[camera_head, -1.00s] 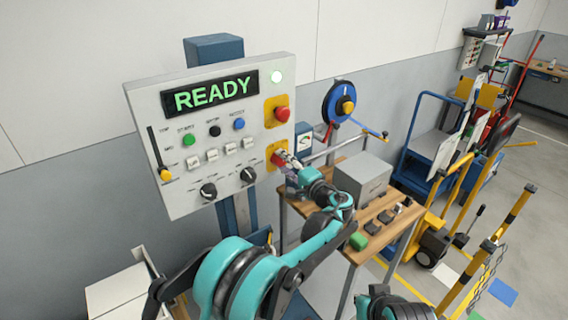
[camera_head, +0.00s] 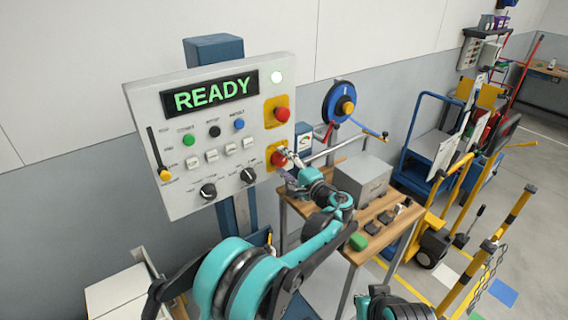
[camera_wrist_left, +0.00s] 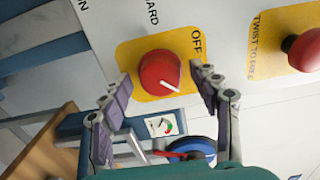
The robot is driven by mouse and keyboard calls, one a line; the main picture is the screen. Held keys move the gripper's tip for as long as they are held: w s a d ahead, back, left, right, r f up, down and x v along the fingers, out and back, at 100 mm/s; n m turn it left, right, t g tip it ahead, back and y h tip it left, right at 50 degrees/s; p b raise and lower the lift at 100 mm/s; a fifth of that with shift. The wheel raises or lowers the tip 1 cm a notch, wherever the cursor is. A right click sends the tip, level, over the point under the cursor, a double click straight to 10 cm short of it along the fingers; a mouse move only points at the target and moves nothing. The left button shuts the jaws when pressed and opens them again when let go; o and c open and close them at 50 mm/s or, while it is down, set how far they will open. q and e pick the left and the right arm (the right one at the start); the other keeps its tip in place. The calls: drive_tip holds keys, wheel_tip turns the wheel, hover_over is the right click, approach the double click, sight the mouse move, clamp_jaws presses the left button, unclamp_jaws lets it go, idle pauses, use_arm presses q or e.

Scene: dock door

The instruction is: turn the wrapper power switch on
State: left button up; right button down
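The wrapper power switch is a red rotary knob (camera_head: 279,158) on a yellow plate, low on the right side of the grey control panel (camera_head: 180,205). In the left wrist view the red knob (camera_wrist_left: 160,72) has a white mark pointing to the lower right, and the word OFF stands at its upper right. My left gripper (camera_head: 288,166) is in front of the knob. In the left wrist view its two fingers (camera_wrist_left: 161,78) are apart, one on each side of the knob, with visible gaps and nothing held.
The panel display (camera_head: 210,93) reads READY. A red emergency button (camera_head: 282,114) sits above the switch, and black knobs (camera_head: 208,191) and small switches are to its left. A wooden bench (camera_head: 350,246) with a grey box (camera_head: 362,178) stands close on the right.

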use_arm(q)
drive_tip(key=v, duration=1.2)
